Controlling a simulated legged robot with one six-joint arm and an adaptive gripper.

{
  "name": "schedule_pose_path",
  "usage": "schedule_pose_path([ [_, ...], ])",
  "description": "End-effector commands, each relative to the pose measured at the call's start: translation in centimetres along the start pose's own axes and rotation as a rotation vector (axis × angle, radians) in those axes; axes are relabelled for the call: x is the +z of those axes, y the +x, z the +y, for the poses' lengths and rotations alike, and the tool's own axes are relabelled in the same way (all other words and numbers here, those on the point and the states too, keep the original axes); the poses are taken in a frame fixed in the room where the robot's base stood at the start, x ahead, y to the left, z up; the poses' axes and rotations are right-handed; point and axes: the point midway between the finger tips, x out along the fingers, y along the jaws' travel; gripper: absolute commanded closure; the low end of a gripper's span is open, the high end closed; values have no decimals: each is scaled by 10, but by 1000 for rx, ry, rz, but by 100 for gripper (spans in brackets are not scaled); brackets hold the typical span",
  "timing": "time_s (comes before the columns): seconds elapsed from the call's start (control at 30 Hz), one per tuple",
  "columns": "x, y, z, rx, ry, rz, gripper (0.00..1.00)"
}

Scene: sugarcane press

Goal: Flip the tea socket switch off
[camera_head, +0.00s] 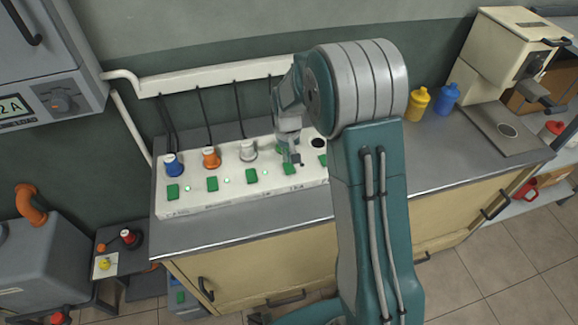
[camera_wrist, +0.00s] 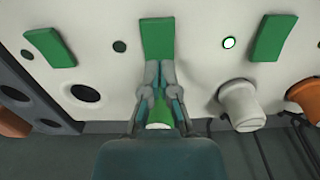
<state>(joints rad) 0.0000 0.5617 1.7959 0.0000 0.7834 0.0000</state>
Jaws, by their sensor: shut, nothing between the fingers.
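A white socket strip (camera_head: 235,197) lies on the grey counter with a row of green rocker switches. My gripper (camera_head: 292,161) is shut and empty, pointing down at the right part of the strip. In the wrist view my gripper's fingertips (camera_wrist: 159,70) are at the near end of a green switch (camera_wrist: 155,38); I cannot tell whether they touch. A green plug (camera_wrist: 160,112) shows behind the fingers. The indicator (camera_wrist: 119,46) left of that switch is dark. The indicator (camera_wrist: 228,43) on its other side is lit. The strip's lettering is too small to read surely.
Blue (camera_head: 173,168), orange (camera_head: 211,158) and white (camera_head: 248,151) plugs stand along the strip, with cables to the wall. Yellow (camera_head: 417,103) and blue (camera_head: 446,99) bottles and a cream machine (camera_head: 495,55) stand right. The counter's front edge is clear.

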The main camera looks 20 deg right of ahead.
Motion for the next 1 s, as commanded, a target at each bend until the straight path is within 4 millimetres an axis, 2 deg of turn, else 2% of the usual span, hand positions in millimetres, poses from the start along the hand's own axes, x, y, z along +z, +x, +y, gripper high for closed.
schedule_pose_path([
  [0.7, 0, -50, 0, 0, 0, 2, 100],
  [1.0, 0, -57, 0, 0, 0, -1, 100],
])
